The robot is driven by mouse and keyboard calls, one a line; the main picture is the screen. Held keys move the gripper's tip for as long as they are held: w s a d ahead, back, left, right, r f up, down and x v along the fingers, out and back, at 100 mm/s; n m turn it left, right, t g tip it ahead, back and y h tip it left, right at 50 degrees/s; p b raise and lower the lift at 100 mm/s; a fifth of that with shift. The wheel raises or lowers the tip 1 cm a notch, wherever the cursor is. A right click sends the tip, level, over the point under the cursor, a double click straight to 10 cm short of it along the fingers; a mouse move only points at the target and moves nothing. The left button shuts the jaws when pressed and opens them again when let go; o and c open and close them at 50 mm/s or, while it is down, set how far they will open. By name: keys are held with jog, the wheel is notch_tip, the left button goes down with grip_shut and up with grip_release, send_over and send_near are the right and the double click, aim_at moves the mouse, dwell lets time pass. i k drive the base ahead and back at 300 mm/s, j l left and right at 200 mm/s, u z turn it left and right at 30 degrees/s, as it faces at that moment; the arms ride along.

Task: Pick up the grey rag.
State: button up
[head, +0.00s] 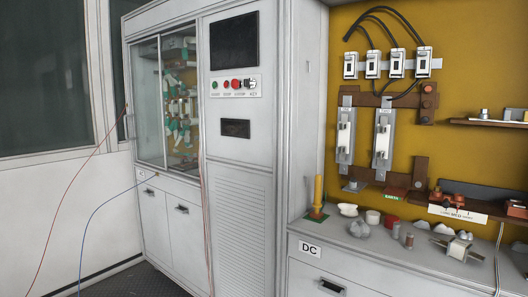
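A small crumpled pale grey piece (360,229), which looks like the grey rag, lies on the grey counter (345,252) at the right, near its left front part. A whiter rounded piece (347,210) lies just behind it. Other small grey lumps (447,223) sit farther right on the counter; at this size I cannot tell whether they are cloth. My gripper is not in view.
A red-topped jar (391,221), small cylinders (409,241) and a metal fuse piece (458,248) stand close by. A yellow post (318,194) is at the counter's left end. A tall cabinet (240,150) rises left. Wires (82,238) hang at far left.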

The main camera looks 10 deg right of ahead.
aim_at(359, 229)
jog(key=i+l+u, duration=0.15)
jog(key=l, duration=0.25)
jog(key=i+l+u, duration=0.15)
jog(key=l, duration=0.25)
jog(key=i+l+u, duration=0.15)
jog(key=l, duration=0.25)
jog(key=i+l+u, duration=0.1)
jog(key=i+l, duration=0.15)
jog(key=l, duration=0.2)
jog(key=i+l+u, duration=0.15)
jog(key=l, duration=0.3)
jog(key=l+u, duration=0.15)
jog(key=l, duration=0.35)
jog(key=i, duration=0.05)
